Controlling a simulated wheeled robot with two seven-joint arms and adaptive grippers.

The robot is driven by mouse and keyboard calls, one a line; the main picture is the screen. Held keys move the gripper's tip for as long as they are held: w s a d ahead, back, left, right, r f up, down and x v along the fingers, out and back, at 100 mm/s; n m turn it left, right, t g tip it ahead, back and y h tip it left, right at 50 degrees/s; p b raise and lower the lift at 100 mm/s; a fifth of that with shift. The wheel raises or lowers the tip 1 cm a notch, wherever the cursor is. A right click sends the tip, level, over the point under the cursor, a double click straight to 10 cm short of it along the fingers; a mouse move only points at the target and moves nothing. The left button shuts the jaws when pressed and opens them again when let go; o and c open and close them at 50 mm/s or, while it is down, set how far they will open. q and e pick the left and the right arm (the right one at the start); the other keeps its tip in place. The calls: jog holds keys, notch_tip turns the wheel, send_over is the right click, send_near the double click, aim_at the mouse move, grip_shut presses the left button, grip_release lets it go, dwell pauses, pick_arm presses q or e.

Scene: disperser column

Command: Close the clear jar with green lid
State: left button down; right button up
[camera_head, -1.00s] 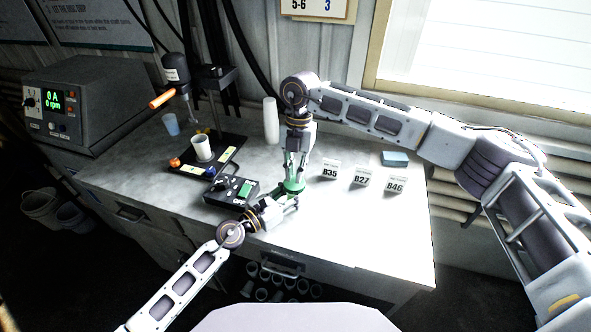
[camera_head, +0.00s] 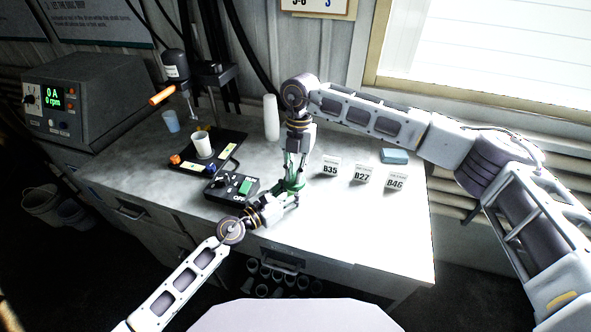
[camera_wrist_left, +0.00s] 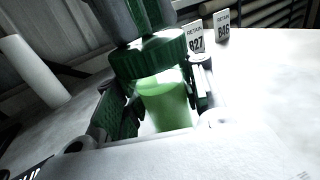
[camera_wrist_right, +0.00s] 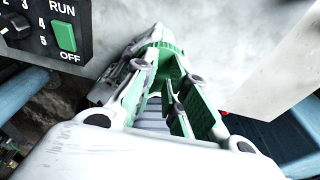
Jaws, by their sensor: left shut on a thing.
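The clear jar (camera_wrist_left: 165,105) with green contents stands upright in the left wrist view, between the fingers of my left gripper (camera_wrist_left: 160,112), which is shut on it. The green lid (camera_wrist_left: 150,55) is at the jar's mouth; whether it is screwed tight does not show. My right gripper (camera_wrist_right: 165,75) points down from above at the lid, which also shows beyond its fingertips in the right wrist view (camera_wrist_right: 166,45). Its fingers are apart, but whether they grip the lid is unclear. In the head view the grippers (camera_head: 291,184) meet near the table's front and largely hide the jar.
A control box (camera_head: 232,187) with a green switch is close left of the grippers. Labels B35 (camera_head: 330,168), B27 (camera_head: 363,175) and B46 (camera_head: 395,183) stand to the right. A white cup (camera_head: 202,146) is under the disperser. The front right tabletop is clear.

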pick_arm(q)
jog(key=shift+r, duration=0.1)
pick_arm(e)
jog(key=shift+w+d+r, duration=0.1)
jog(key=shift+w+r, duration=0.05)
jog(key=shift+r, duration=0.8)
jog(key=shift+w+r, duration=0.1)
jog(key=shift+r, duration=0.85)
pick_arm(q)
jog(key=c, duration=0.8)
grip_release()
jog(key=shift+v, duration=6)
